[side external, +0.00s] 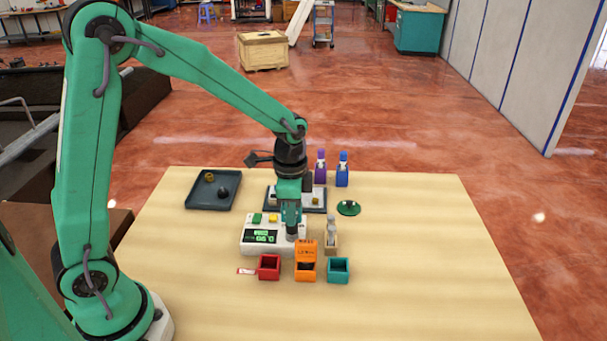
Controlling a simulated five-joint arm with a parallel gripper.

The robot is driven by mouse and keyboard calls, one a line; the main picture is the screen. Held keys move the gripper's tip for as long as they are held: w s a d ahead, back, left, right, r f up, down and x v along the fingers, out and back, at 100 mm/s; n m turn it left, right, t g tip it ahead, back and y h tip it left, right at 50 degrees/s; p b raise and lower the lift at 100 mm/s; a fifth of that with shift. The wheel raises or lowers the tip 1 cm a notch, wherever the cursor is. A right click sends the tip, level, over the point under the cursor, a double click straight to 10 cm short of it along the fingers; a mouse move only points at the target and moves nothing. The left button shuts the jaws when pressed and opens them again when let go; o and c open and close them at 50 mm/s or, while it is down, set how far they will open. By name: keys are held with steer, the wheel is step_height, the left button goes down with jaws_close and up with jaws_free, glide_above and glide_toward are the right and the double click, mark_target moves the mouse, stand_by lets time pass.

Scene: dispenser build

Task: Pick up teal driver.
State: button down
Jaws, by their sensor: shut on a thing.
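My gripper (291,213) points straight down over the right end of a white device with a green display. It is shut on a slim upright thing, taken to be the teal driver (291,209). Teal shows between the jaws, and a dark grey round part sits below them in front of the device. The jaws hide much of the driver. I cannot tell whether its lower end touches the device or is clear of it.
The white device (259,247) stands below my gripper. Red (269,268), orange (305,272) and teal (338,271) boxes stand in front. A dark tray (198,200) lies left; purple (320,167) and blue (342,170) bottles stand behind. The table's right side is clear.

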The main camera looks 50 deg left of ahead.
steer(key=shift+r, duration=0.6)
steer(key=r, duration=0.3)
steer(key=shift+s+d+r, duration=0.1)
steer(key=shift+d, duration=0.15)
steer(key=s+d+r, duration=0.6)
steer(key=d, duration=0.3)
steer(key=shift+s+r, duration=0.25)
steer(key=shift+d, duration=0.1)
